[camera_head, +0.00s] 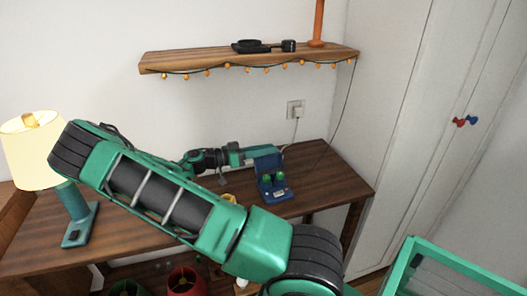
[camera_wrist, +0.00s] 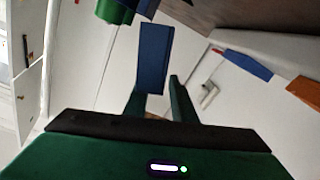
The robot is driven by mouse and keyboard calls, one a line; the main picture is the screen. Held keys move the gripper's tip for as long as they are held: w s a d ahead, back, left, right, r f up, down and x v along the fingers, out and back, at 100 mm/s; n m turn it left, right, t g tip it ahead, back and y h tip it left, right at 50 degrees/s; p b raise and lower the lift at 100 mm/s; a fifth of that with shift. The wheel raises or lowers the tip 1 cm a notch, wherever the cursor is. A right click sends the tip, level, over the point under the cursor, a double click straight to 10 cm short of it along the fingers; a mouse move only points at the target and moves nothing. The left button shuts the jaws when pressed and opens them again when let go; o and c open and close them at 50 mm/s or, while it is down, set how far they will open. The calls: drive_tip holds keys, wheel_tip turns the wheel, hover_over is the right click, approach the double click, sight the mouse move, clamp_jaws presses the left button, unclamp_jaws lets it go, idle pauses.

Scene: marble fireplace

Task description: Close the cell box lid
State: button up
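The blue cell box (camera_head: 275,193) sits on the wooden desk, with two green cells (camera_head: 267,179) standing in it. Its blue lid (camera_head: 268,160) stands raised at the back. My gripper (camera_head: 252,154) reaches in from the left and is close to the lid's left side. In the wrist view my gripper (camera_wrist: 155,103) has its fingers apart. A blue panel (camera_wrist: 153,58), apparently the lid, extends to the gap between them. I cannot tell whether they touch it. A green cylinder (camera_wrist: 114,11) shows above it.
A lit lamp (camera_head: 77,215) stands on the desk (camera_head: 130,233) at left. A wall shelf (camera_head: 220,58) with black items and string lights hangs above. A socket (camera_head: 296,110) with a cord is behind the box. A white wardrobe (camera_head: 420,100) stands right. A small yellow thing (camera_head: 229,198) is left of the box.

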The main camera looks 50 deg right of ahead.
clamp_jaws()
idle(1.4)
drive_tip(key=shift+a, duration=0.15)
drive_tip(key=shift+s+d+r, duration=0.1)
drive_tip(key=shift+s+d, duration=0.05)
drive_tip(key=shift+d, duration=0.05)
